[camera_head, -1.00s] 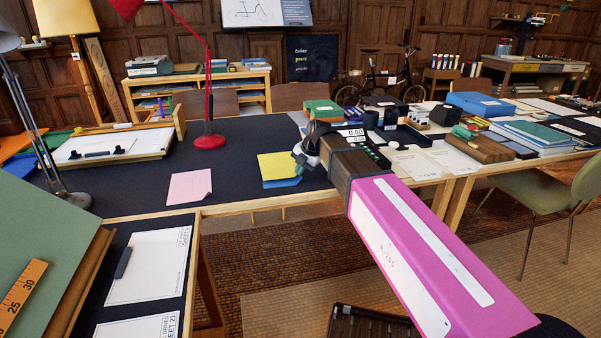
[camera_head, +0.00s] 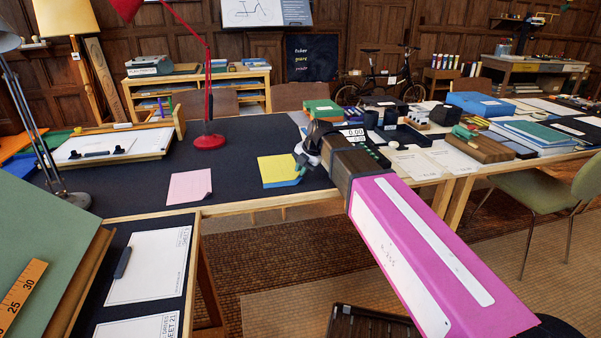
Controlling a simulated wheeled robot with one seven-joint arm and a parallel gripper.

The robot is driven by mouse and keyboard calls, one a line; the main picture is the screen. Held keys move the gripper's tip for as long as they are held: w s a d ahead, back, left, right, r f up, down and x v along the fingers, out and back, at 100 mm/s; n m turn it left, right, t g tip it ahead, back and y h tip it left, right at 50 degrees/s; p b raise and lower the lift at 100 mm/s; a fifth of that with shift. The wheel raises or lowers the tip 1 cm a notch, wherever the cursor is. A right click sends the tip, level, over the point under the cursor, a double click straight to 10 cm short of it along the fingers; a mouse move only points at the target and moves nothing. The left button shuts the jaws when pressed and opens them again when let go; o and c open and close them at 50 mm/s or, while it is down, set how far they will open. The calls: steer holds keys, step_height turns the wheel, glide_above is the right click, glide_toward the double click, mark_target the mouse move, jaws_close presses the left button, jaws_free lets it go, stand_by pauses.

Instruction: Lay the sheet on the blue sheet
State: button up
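A yellow sheet (camera_head: 277,170) lies over a blue sheet (camera_head: 287,184) on the dark desk top, near its front edge. The yellow covers most of the blue; a blue strip shows along the front edge. I cannot tell whether the yellow lies fully flat on the blue. My gripper (camera_head: 300,166) is at the right edge of the yellow sheet, its tips small and partly hidden by its own body. Whether the fingers are closed on the sheet is not clear. A pink sheet (camera_head: 189,186) lies apart to the left, its near right corner curled.
A red lamp (camera_head: 209,141) stands behind the sheets on the dark desk (camera_head: 245,130). A green and orange block (camera_head: 322,109) is behind my gripper. Black boxes and papers crowd the right. Bare desk lies between the pink and yellow sheets.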

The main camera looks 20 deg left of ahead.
steer(key=v, duration=1)
steer(key=shift+r, duration=0.25)
steer(key=shift+d, duration=0.15)
